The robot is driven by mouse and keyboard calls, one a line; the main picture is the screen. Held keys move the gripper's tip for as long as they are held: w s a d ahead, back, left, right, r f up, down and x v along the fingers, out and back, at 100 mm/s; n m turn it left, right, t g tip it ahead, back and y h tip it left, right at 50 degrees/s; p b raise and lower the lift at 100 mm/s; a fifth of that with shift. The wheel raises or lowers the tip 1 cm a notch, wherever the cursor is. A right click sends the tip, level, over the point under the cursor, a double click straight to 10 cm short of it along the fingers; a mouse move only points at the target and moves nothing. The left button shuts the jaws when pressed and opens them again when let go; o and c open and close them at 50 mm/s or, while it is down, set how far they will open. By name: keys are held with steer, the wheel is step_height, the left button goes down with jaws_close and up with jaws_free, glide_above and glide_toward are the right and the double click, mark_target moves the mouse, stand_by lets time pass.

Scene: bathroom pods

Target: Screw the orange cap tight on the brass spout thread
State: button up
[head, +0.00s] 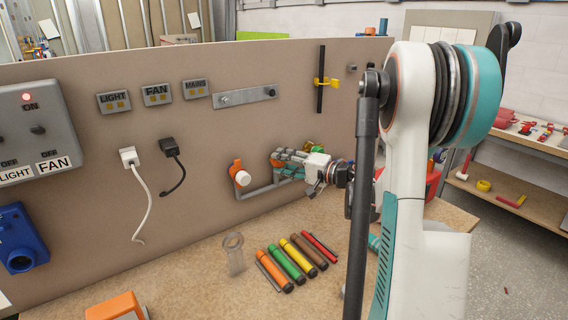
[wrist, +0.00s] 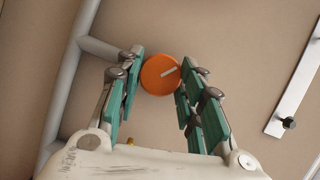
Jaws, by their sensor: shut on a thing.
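The orange cap (wrist: 158,76) is a round disc with a pale line across its face. In the wrist view it sits between the fingertips of my gripper (wrist: 161,78), whose green-padded fingers press on both sides of its rim. In the head view my gripper (head: 279,160) is close to the wall panel, at the grey pipe (head: 262,190); the cap is hidden there by the fingers. The brass thread is hidden behind the cap, so I cannot tell how far the cap is seated.
An orange fitting with a white knob (head: 242,178) stands on the pipe left of my gripper. A metal bar (head: 245,96) is fixed above. Several coloured cylinders (head: 292,257) and a grey ringed stand (head: 234,258) are on the bench below. A red box (head: 433,183) is behind my arm.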

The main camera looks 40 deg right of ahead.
steer(key=shift+f+m+t+b, duration=0.2)
steer(key=shift+m+t+b, duration=0.1)
steer(key=shift+m+b, duration=0.35)
steer(key=shift+r+m+t, duration=0.1)
steer(key=shift+m+t, duration=0.2)
steer(key=shift+m, duration=0.65)
steer(key=o, duration=0.9)
steer(key=n+g+h+p, duration=0.1)
steer(key=n+p, duration=0.1)
steer(key=n, duration=0.2)
steer(key=n+g+h+p, duration=0.1)
steer(key=n+h+p, duration=0.1)
steer(key=n, duration=0.3)
steer(key=n+g+h+p, duration=0.1)
steer(key=n+h+p, duration=0.1)
steer(key=n, duration=0.2)
steer(key=shift+a+r+g, duration=0.25)
steer(key=shift+r+g, duration=0.1)
steer(key=shift+g, duration=0.05)
